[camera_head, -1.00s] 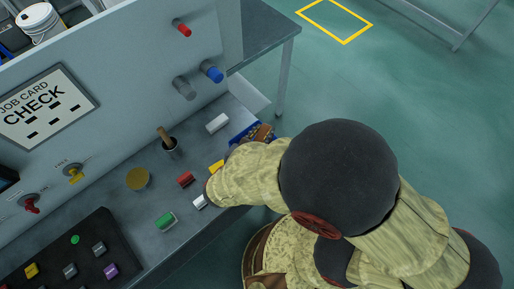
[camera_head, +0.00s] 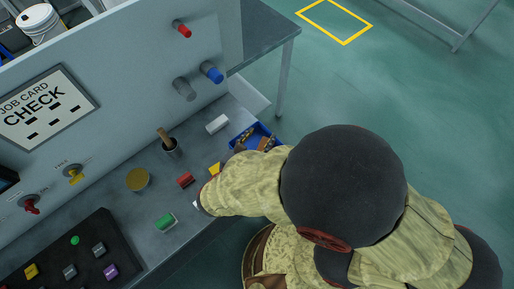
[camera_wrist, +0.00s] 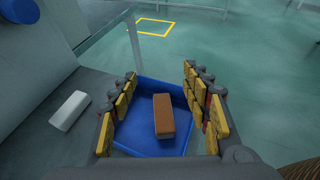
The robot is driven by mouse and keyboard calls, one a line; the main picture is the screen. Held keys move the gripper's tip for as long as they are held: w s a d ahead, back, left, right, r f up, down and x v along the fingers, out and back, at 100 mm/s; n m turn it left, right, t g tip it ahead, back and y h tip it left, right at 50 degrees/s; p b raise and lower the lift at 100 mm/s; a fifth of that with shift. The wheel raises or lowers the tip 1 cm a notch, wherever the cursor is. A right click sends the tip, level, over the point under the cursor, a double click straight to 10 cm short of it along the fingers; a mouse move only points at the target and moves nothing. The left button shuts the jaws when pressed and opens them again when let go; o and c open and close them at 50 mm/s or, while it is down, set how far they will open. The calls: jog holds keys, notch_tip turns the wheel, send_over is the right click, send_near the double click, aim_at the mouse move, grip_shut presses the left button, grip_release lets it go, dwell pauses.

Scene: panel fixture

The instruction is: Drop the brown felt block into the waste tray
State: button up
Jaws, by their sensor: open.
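The brown felt block (camera_wrist: 164,115) shows in the wrist view inside the blue waste tray (camera_wrist: 130,138). It appears to lie on the tray floor, with clear gaps to both fingers. My gripper (camera_wrist: 160,73) is open and empty above the tray, its yellow-padded fingers spread to either side of the block. In the head view the waste tray (camera_head: 265,129) sits at the right end of the bench. My arm and gripper cover part of it there, so I cannot clearly make out the block in that view.
A white block (camera_head: 217,123) lies left of the tray; it also shows in the wrist view (camera_wrist: 70,110). A cup with a brown handle (camera_head: 171,147), a red block (camera_head: 186,180) and a green block (camera_head: 165,221) stand along the bench. The panel (camera_head: 130,80) rises behind.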

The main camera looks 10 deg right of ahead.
jog(key=v, duration=0.9)
jog(key=shift+s+a+r, duration=0.1)
